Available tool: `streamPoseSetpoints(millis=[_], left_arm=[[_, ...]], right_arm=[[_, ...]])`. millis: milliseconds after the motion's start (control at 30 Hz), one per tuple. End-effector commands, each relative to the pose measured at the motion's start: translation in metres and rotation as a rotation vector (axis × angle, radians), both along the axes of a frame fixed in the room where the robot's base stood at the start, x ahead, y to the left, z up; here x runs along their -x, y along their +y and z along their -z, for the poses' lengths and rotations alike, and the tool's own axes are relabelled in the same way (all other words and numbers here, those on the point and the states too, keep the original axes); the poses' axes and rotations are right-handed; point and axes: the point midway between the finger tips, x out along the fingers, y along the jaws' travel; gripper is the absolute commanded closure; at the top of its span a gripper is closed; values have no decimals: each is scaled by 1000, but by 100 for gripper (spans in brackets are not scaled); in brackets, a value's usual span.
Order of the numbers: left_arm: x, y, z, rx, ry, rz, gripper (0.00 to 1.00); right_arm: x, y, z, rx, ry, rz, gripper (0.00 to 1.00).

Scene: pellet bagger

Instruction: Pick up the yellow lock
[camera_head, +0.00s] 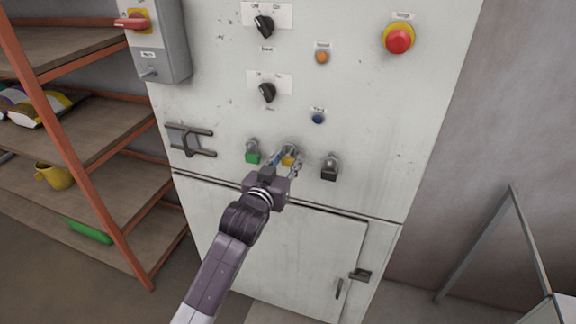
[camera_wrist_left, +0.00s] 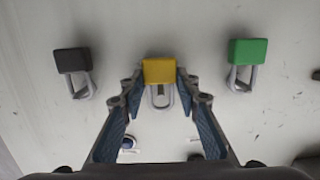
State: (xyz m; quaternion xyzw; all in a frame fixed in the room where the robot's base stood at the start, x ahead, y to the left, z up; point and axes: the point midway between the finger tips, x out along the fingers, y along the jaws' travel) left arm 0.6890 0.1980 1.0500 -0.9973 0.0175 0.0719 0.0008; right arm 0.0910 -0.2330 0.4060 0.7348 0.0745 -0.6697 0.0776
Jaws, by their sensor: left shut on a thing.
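The yellow lock (camera_head: 288,160) hangs on the front of the white cabinet, between a green lock (camera_head: 252,155) and a black lock (camera_head: 330,170). My left gripper (camera_head: 286,163) is at the yellow lock, its fingers on either side of the body. In the left wrist view the yellow lock (camera_wrist_left: 159,71) sits between the two fingertips of the left gripper (camera_wrist_left: 159,76), which are shut on its sides. Its grey shackle shows between the fingers. The green lock (camera_wrist_left: 248,54) and black lock (camera_wrist_left: 73,62) are apart from the fingers. My right gripper is not in view.
The white cabinet (camera_head: 215,100) carries black knobs, a red emergency button (camera_head: 399,39), an orange button (camera_head: 322,57) and a blue button (camera_head: 318,118). A grey switch box (camera_head: 160,45) with a red handle is at upper left. A shelf rack (camera_head: 75,55) stands left.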

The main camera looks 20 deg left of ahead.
Motion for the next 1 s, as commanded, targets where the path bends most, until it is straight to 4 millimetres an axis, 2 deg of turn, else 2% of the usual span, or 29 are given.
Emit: streamPoseSetpoints(millis=[33, 267, 400, 600, 800, 1000], left_arm=[[8, 0, 6, 0, 7, 0, 95], [53, 2, 7, -1, 6, -1, 95], [92, 3, 8, 0, 8, 0, 95], [140, 5, 7, -1, 8, -1, 95], [167, 6, 5, -1, 7, -1, 95], [176, 7, 4, -2, 6, -1, 95]], right_arm=[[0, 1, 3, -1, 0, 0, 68], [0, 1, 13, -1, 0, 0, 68], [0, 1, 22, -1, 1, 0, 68], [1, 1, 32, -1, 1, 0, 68], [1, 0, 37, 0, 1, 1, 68], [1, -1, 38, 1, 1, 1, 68]])
